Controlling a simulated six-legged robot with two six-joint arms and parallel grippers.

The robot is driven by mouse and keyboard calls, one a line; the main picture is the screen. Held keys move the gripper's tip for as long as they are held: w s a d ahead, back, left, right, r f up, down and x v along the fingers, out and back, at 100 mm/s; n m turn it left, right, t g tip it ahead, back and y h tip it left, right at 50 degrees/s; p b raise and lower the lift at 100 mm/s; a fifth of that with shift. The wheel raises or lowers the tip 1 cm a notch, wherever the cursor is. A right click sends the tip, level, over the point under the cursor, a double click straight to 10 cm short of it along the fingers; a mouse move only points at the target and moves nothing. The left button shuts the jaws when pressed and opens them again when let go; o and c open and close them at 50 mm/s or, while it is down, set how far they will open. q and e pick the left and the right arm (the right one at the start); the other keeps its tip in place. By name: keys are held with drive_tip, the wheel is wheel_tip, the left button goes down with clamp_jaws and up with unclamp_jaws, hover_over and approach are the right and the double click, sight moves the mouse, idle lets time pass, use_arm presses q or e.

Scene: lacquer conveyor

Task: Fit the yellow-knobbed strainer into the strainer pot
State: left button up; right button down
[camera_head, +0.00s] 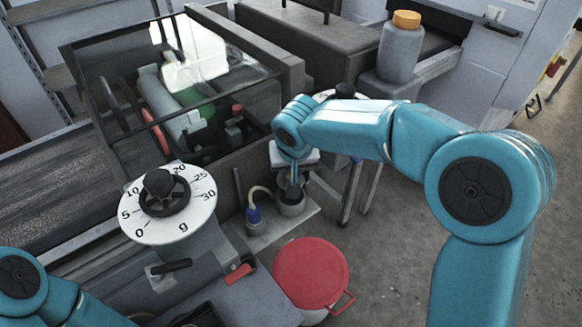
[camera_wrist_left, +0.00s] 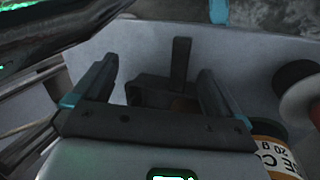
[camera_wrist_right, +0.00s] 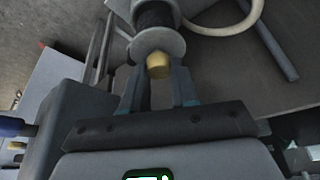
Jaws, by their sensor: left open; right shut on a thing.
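My right gripper (camera_wrist_right: 160,78) is shut on the yellow knob (camera_wrist_right: 158,63) of the strainer. The strainer's grey disc (camera_wrist_right: 158,43) and dark ridged body (camera_wrist_right: 152,15) show beyond the fingers. In the head view, my right gripper (camera_head: 293,182) points down at the grey strainer pot (camera_head: 291,209), and the arm tip hides the strainer. How far the strainer sits inside the pot, I cannot tell.
A blue pump (camera_head: 253,215) with a pale hose (camera_head: 262,190) stands left of the pot. A red round lid (camera_head: 311,272) is in front. A numbered dial (camera_head: 167,204) stands at left. A grey bottle with an orange cap (camera_head: 399,48) stands at the back right.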

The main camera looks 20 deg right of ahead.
use_arm(q)
drive_tip(key=shift+f+b, duration=1.3)
drive_tip(key=shift+f, duration=0.05)
use_arm(e)
drive_tip(key=shift+f, duration=1.3)
use_arm(q)
drive_tip(key=shift+s+f+b, duration=0.1)
drive_tip(key=shift+f+b, duration=0.15)
drive_tip(key=shift+b, duration=0.1)
use_arm(e)
drive_tip(key=shift+s+f, duration=0.2)
drive_tip(key=shift+f, duration=0.05)
